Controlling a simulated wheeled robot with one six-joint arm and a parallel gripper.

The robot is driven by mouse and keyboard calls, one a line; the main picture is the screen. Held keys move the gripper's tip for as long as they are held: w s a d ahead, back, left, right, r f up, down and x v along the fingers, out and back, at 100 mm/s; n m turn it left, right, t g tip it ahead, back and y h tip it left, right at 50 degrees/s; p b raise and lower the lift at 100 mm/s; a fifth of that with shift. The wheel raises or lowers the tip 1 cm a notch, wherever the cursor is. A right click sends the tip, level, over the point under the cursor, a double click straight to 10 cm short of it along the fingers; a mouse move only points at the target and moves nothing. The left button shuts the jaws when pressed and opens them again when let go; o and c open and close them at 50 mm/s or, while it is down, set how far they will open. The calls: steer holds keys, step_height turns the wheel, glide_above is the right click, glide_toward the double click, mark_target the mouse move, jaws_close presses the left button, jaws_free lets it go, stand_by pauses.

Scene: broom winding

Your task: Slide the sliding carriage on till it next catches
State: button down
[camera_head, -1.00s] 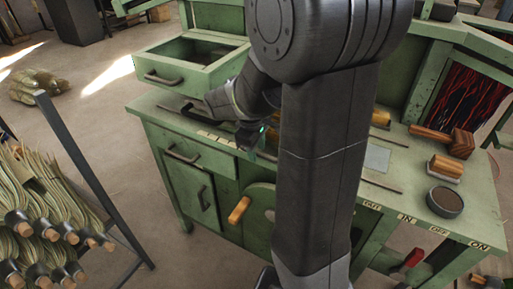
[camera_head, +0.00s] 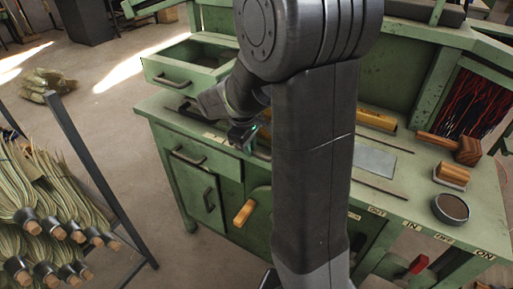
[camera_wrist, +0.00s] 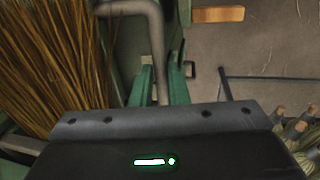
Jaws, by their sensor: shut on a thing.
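My gripper (camera_head: 246,138) is low over the front edge of the green bench, left of my upright arm link. In the wrist view its two green fingers (camera_wrist: 162,82) are shut around a grey bent bar (camera_wrist: 155,32), which looks like the handle of the sliding carriage. The bar runs down between the fingers and bends left at the top. The carriage body is not clearly visible; my arm and gripper cover that part of the bench in the head view. Straw bristles (camera_wrist: 50,55) fill the left of the wrist view, close to the bar.
An open drawer (camera_head: 172,80) stands behind my gripper at the left. A wooden handle (camera_head: 244,212) sticks out of the bench front. A mallet (camera_head: 462,147), a brush (camera_head: 453,176) and a round tin (camera_head: 451,208) lie at the right. A broom rack (camera_head: 88,165) stands at the left.

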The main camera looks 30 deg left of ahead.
steer(key=c, duration=1.4)
jaws_free()
steer(key=shift+d, duration=0.15)
step_height(320, 180, up, 14)
steer(key=s+p, duration=0.1)
steer(key=s, duration=0.1)
steer(key=shift+s+f, duration=0.2)
steer(key=shift+s, duration=0.1)
steer(key=shift+f, duration=0.1)
steer(key=w+f, duration=0.1)
steer(key=f, duration=0.8)
steer(key=w+f+b, duration=0.1)
steer(key=f, duration=0.3)
steer(key=shift+w+f, duration=0.3)
steer(key=shift+f, duration=0.05)
steer(key=shift+d+r, duration=0.1)
steer(key=shift+d, duration=0.85)
steer(key=shift+s+d, duration=0.1)
steer(key=shift+d, duration=0.25)
